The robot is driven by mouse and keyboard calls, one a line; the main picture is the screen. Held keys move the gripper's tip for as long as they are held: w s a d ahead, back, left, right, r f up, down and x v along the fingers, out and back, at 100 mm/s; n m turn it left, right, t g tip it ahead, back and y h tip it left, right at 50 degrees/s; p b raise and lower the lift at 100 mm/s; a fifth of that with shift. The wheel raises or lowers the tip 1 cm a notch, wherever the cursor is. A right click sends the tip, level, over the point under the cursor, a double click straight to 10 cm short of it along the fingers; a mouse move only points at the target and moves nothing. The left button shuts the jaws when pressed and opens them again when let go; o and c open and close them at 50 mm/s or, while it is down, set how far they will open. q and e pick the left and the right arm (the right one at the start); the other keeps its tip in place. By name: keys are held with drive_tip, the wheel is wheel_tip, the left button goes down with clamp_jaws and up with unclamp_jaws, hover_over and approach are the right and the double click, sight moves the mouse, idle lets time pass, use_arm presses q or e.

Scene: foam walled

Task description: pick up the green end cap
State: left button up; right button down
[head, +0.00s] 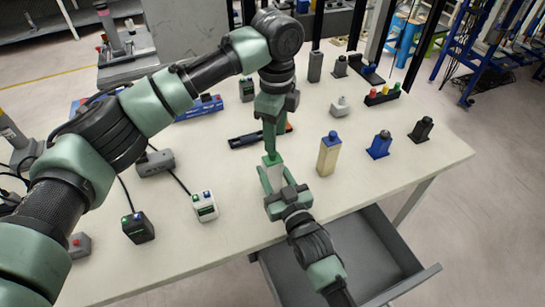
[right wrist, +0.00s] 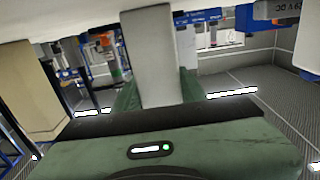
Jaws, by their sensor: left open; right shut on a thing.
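The green end cap (head: 271,160) sits at the top of a pale grey-white block (head: 273,178) near the middle of the table in the head view. My right gripper (head: 277,192) is shut on this block from the front. The right wrist view shows the block (right wrist: 150,55) upright between the green fingers; the cap is not visible there. My left gripper (head: 270,148) points down from above, open, its fingertips right at the cap. The fingers partly hide the cap, and I cannot tell whether they touch it.
A cream block with a blue top (head: 328,155) stands close on the right. A black flat tool (head: 250,139) lies behind. A white button box (head: 204,206) and black box (head: 138,228) stand left. An open grey drawer (head: 372,250) juts out in front.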

use_arm(q)
drive_tip(key=f, duration=0.4)
drive_tip(key=shift+s+a+f, duration=0.15)
drive_tip(key=shift+a+f, duration=0.1)
drive_tip(key=shift+a, duration=0.1)
clamp_jaws()
use_arm(e)
drive_tip(key=c, duration=0.7)
unclamp_jaws()
use_arm(q)
wheel_tip(320, 180, up, 10)
